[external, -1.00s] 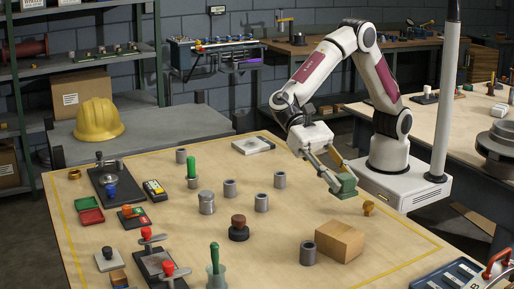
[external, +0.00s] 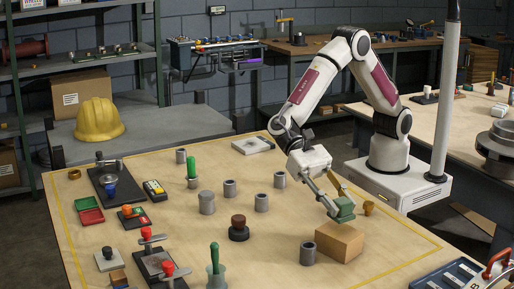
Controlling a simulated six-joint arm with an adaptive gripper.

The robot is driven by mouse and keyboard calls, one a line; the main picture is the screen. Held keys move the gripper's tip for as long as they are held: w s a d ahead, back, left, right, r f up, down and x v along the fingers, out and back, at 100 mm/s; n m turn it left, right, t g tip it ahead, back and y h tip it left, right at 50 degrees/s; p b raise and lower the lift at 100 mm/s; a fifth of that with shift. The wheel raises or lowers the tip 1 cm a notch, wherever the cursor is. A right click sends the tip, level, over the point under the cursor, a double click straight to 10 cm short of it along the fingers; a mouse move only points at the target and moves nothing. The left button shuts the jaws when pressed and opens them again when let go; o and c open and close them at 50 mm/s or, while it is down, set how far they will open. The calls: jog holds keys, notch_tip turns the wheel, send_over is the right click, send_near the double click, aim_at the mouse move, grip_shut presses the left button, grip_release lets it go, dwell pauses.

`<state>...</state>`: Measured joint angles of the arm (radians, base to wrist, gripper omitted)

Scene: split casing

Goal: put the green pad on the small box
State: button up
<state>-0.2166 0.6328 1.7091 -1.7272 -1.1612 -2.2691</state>
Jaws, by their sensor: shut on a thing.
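The small box (external: 338,245) is a plain brown carton standing on the wooden table, right of centre and near the front. My gripper (external: 340,203) points down at the box's far edge and is shut on the green pad (external: 345,214). The pad is a small dark green block, partly covered by the fingers. It appears just above the back of the box's top. I cannot tell whether it touches the box.
A grey cylinder (external: 307,253) stands close to the left of the box. A small brass piece (external: 368,208) sits behind it to the right. A dark round knob piece (external: 238,229) and several grey cylinders stand further left. The table (external: 400,240) is clear right of the box.

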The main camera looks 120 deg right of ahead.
jog(key=shift+f, duration=1.75)
jog(key=shift+f, duration=0.15)
jog(key=o, duration=1.1)
jog(key=shift+d+r, duration=0.4)
jog(key=shift+d, duration=0.1)
jog(key=v, duration=1.1)
jog(key=shift+w, duration=0.1)
